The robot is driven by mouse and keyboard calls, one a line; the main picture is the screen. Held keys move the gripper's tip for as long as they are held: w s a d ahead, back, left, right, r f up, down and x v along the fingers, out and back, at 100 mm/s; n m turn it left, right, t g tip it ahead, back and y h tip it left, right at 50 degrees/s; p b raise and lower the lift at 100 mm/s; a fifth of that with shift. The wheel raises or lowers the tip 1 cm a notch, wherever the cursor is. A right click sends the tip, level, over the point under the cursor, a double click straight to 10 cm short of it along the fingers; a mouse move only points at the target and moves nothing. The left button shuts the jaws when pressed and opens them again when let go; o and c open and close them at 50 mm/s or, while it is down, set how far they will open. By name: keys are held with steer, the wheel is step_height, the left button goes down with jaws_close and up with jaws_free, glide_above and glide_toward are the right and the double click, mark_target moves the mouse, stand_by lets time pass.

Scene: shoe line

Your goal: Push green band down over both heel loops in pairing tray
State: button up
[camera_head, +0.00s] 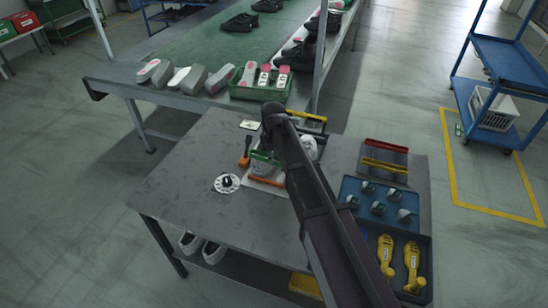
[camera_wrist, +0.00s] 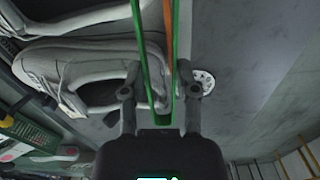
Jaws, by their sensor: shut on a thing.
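My gripper (camera_wrist: 160,78) is shut on the green band (camera_wrist: 141,45), whose strands run up between and past the fingers in the wrist view. A bit of green (camera_head: 262,156) shows beside my arm in the head view. A pale grey shoe (camera_wrist: 85,62) lies left of my gripper in the wrist view, with part of another above it. A white shoe (camera_head: 309,147) shows right of my arm in the head view. The pale pairing tray (camera_head: 262,187) is partly hidden under my arm. I cannot make out the heel loops, or whether the band touches them.
An orange bar (camera_head: 266,181) lies along the tray's near side. A white disc (camera_head: 227,183) and an orange-and-black tool (camera_head: 245,155) sit to the left. A blue tray (camera_head: 350,190) with several small parts stands right. The table's left side (camera_head: 180,185) is clear.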

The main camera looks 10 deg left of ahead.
steer(key=shift+f, duration=0.2)
steer(key=o, duration=1)
steer(key=shift+c, duration=0.2)
steer(key=shift+r, duration=0.2)
step_height(320, 180, up, 9)
steer(key=p, duration=0.8)
steer(key=shift+f+p, duration=0.15)
steer(key=shift+p, duration=0.2)
stand_by(0.7)
steer(key=s+d+m, duration=0.5)
steer(key=d, duration=0.6)
steer(key=s+d+m, duration=0.5)
steer(key=d, duration=0.6)
steer(key=s+d+m, duration=0.5)
steer(key=d, duration=0.6)
steer(key=shift+s+d+m, duration=0.2)
steer(key=shift+s+m, duration=0.05)
steer(key=shift+m, duration=0.05)
